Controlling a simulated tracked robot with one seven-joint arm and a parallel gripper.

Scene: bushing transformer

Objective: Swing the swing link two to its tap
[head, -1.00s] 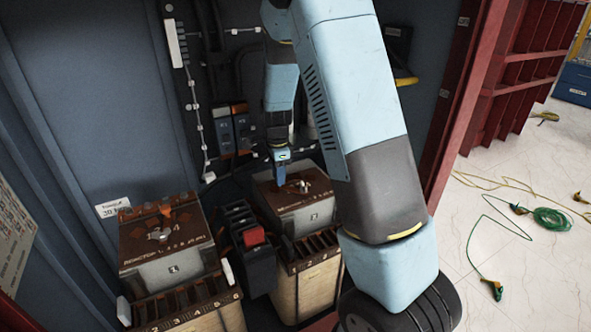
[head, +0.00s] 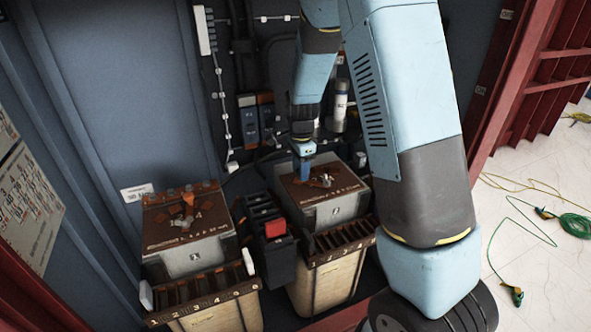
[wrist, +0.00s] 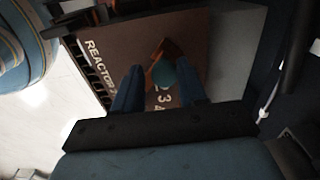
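The swing link two is a copper-brown bar on the brown top plate (head: 345,189) of the right-hand reactor unit. In the wrist view the bar (wrist: 163,48) lies slanted on the plate, beside a round teal part (wrist: 163,76). The plate reads "REACTOR" along one edge, and the tap numbers 3 and 4 show near my fingers; the other tap marks are partly hidden. My gripper (head: 304,178) points down over the left part of this plate. In the wrist view its two blue fingers (wrist: 160,72) are apart, on either side of the teal part. I cannot tell whether they touch it.
A similar reactor unit (head: 190,236) with its own copper link stands to the left. Between the units is a dark block with a red part (head: 275,229). The cabinet's back wall carries conduits and small devices (head: 248,120). Green cables (head: 562,224) lie on the floor at right.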

